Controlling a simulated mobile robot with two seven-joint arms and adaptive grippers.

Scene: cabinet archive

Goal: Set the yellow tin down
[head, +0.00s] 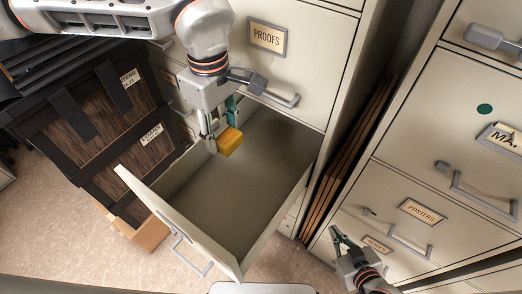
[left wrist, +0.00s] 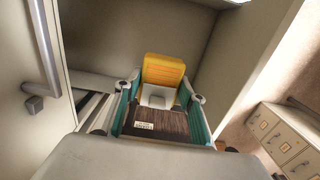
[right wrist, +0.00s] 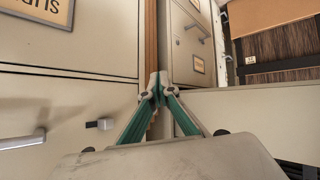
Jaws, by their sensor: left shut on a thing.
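The yellow tin (head: 230,141) is in my left gripper (head: 219,136), over the left back part of the open drawer (head: 225,190). In the left wrist view the tin (left wrist: 163,72) sits between the fingertips of the left gripper (left wrist: 165,97), with drawer walls around it. I cannot tell whether the tin touches the drawer floor. The drawer looks empty otherwise. My right gripper (head: 341,243) is at the lower right, apart from the drawer, in front of the right cabinet. In the right wrist view the right gripper's fingertips (right wrist: 159,82) are close together with nothing seen between them.
The cabinet with the PROOFS label (head: 267,37) rises behind the drawer. Brown boards (head: 345,160) stand between it and the right cabinet (head: 420,150). Dark wood-panelled boxes (head: 120,130) are stacked left of the drawer. Bare floor (head: 60,220) lies at the lower left.

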